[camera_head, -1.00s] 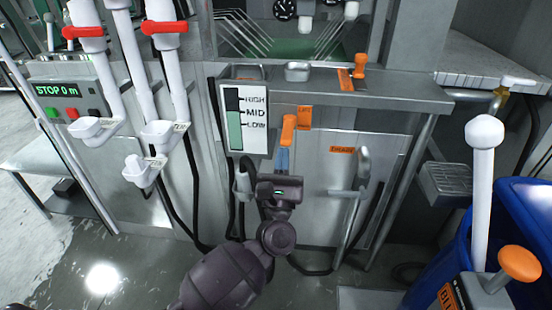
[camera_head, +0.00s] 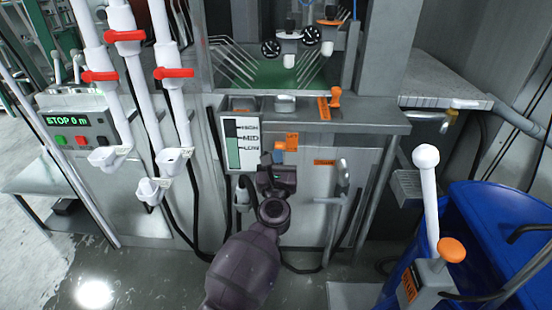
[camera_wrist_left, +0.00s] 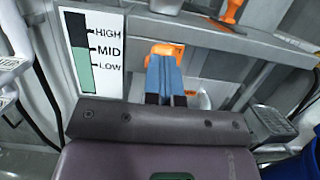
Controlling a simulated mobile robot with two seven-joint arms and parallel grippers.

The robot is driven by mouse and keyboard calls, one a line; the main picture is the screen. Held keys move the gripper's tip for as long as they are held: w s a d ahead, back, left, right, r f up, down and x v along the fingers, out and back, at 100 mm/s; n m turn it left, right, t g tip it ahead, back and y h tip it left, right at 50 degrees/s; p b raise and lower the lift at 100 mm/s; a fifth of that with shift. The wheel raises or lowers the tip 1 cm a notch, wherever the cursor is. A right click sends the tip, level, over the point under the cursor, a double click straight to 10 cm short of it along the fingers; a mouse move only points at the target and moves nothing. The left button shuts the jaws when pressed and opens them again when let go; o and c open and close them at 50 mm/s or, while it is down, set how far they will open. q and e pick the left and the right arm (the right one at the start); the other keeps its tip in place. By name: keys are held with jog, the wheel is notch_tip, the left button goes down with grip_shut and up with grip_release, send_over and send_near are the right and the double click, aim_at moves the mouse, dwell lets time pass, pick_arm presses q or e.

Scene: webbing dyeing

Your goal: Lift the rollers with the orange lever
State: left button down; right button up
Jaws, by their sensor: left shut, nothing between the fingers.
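The orange lever (camera_head: 280,146) is on the front panel below the ledge, beside an orange label (camera_head: 292,141). My left gripper (camera_head: 279,158) is at the lever, just below and in front of it. In the left wrist view its blue fingers (camera_wrist_left: 165,78) are shut with nothing between them. Their tips overlap the orange lever (camera_wrist_left: 166,49); I cannot tell whether they touch it. Black round parts (camera_head: 271,48) show in the machine opening above a green area; I cannot tell whether they are the rollers. My right gripper is out of view.
A HIGH/MID/LOW gauge (camera_head: 243,146) is left of the lever. Another orange handle (camera_head: 335,97) stands on the ledge. A bent grey handle (camera_head: 342,180) is to the right. White pipes with red valves (camera_head: 174,73) are at left, a blue bin (camera_head: 495,215) at right.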

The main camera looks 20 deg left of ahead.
pick_arm(q)
jog(key=shift+w+r, duration=0.1)
jog(key=shift+r, duration=0.15)
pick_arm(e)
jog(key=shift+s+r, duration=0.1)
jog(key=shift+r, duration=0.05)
pick_arm(q)
jog(key=shift+a, duration=0.1)
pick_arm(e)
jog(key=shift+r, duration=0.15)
